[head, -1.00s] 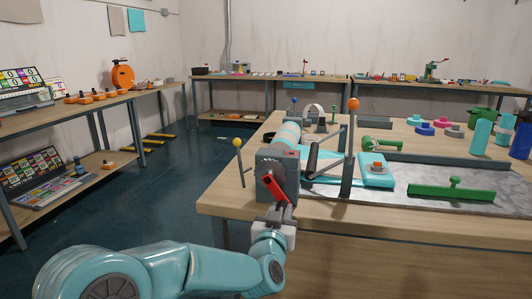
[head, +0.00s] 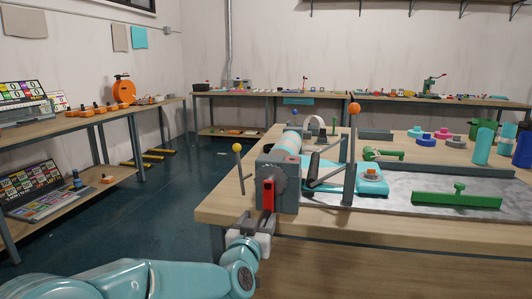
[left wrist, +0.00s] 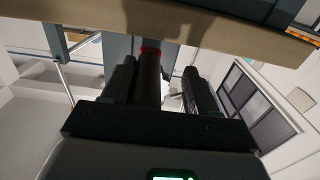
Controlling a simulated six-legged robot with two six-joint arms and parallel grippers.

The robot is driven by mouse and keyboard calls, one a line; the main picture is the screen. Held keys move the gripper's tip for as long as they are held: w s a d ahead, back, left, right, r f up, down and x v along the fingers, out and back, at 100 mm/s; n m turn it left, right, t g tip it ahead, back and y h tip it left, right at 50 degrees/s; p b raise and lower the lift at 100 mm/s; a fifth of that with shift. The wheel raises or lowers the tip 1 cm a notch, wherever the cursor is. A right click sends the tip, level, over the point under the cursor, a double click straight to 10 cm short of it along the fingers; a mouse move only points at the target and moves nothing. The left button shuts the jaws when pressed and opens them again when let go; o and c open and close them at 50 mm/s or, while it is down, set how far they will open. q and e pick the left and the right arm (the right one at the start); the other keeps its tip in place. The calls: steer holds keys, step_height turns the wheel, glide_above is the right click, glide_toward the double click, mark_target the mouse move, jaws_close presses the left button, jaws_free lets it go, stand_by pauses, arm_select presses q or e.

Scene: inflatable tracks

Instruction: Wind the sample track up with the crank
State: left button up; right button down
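The crank's red arm (head: 268,196) hangs almost straight down on the near face of the grey winder (head: 291,180). The sample track (head: 371,182) is a teal strip lying on the table right of the winder, with a teal roll (head: 291,143) behind the crank housing. My left gripper (head: 250,226) is at the low end of the crank. In the left wrist view, the dark crank handle (left wrist: 149,80) with a red end stands between the two fingers. A gap shows between the handle and the right finger, so the fingers are open around it. My right gripper is out of view.
A yellow-knobbed lever (head: 238,149) stands left of the winder and an orange-knobbed post (head: 353,110) right of it. A green-handled bar (head: 457,198) lies on the metal plate. Floor is clear left of the table.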

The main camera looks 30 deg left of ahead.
arm_select(q)
steer(key=shift+a, duration=0.2)
steer(key=shift+d, duration=0.3)
steer(key=shift+s, duration=0.15)
steer(key=b+v, duration=0.1)
steer(key=v, duration=0.6)
steer(key=shift+s+d+b, duration=0.1)
steer(key=shift+s+b, duration=0.2)
